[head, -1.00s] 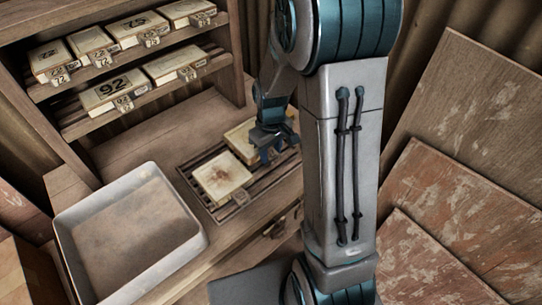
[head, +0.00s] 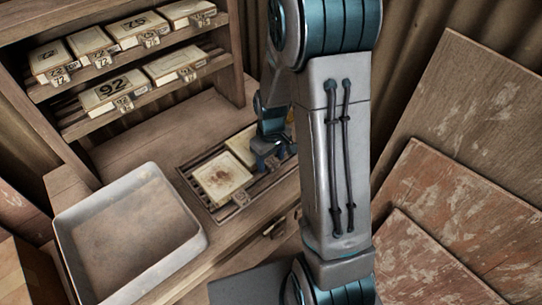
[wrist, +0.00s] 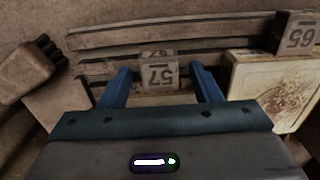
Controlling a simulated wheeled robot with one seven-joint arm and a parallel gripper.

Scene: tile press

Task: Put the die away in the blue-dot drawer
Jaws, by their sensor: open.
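Two cream, block-like dies lie on a slatted rack on the bench: a stained one (head: 220,178) and one behind it (head: 240,143), partly hidden by my arm. Which one the task means I cannot tell. My gripper (head: 270,162) is low over the rack, right of the stained die. In the wrist view my gripper (wrist: 162,90) is open, its blue fingers either side of a small block marked 57 (wrist: 158,73), with no clear contact. A die (wrist: 265,85) with a tag marked 65 lies to the right. No blue dot shows.
A grey empty tray (head: 185,240) stands on the bench at front left. A shelf (head: 75,130) with several numbered blocks is at back left. A dark drawer handle (head: 273,229) shows on the bench front. Boards (head: 440,230) lean on the right.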

